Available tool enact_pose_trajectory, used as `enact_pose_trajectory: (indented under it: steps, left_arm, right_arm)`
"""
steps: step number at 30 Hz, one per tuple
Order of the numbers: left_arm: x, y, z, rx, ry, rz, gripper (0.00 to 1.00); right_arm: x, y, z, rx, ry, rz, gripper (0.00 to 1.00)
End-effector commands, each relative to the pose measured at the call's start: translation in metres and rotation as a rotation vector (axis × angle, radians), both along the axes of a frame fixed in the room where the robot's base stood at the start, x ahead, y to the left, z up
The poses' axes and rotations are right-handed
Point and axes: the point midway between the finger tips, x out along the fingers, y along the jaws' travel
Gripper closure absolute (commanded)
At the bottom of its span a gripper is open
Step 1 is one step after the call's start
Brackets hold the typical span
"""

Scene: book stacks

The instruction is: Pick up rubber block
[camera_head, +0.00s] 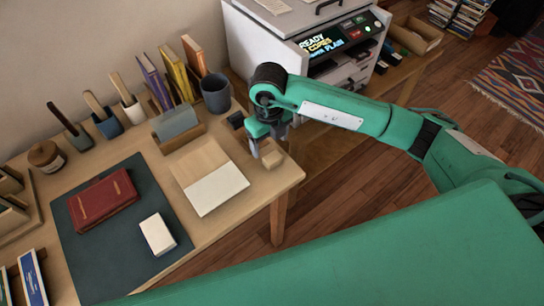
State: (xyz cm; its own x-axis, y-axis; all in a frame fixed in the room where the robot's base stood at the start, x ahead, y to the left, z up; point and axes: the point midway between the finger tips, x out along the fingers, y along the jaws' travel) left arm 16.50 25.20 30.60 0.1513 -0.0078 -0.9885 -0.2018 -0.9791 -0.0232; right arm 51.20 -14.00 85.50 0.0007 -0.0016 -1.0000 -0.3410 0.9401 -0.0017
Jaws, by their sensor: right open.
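A small tan block (272,159), which looks like the rubber block, lies on the wooden table (232,222) near its right corner. My right gripper (267,143) is open and points down just above and behind this block. One finger shows close to the block's left side; whether it touches cannot be told. The gripper holds nothing that I can see. My left gripper is not in view.
A white block (157,234) and a red book (103,200) lie on a dark mat (110,262). A grey cup (216,93), a dark small block (236,120) and upright books (176,75) stand behind. A printer (322,45) is at the back. A two-tone board (209,176) lies left of the gripper.

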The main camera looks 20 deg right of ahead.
Motion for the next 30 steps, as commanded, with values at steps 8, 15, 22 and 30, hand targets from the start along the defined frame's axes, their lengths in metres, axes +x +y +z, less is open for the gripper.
enact_pose_trajectory:
  steps: [8,15,22,30]
  left_arm:
    - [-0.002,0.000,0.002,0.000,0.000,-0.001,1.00]
    - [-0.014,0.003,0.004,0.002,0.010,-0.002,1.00]
    - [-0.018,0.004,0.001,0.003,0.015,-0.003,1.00]
    - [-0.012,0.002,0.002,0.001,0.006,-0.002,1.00]
  right_arm:
    - [-0.001,-0.001,-0.023,0.000,0.002,0.000,0.27]
    - [-0.006,-0.007,-0.057,0.001,0.004,0.000,0.27]
    - [-0.005,-0.007,-0.072,0.002,0.000,0.000,0.27]
    - [-0.005,-0.007,-0.072,0.002,0.001,0.000,0.51]
